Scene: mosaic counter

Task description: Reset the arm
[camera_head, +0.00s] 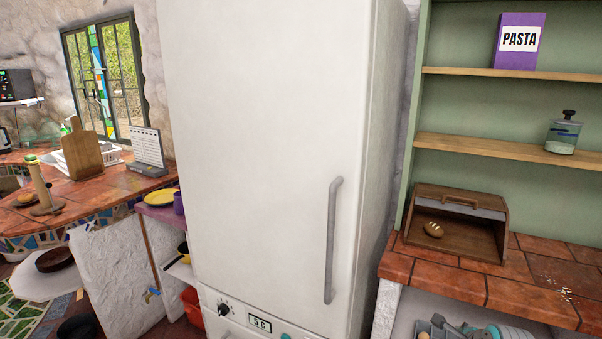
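My arm and my gripper do not show in the head view. The task names no other object. A tall white fridge (265,150) fills the middle of the view. Its door is shut, with a long grey vertical handle (333,240) near its right edge. A small display (260,324) and a dark knob sit on the panel below the door.
Shelves above hold a pasta box (518,42) and a glass jar (563,134). To the left, another tiled counter (95,192) holds a cutting board (82,150).

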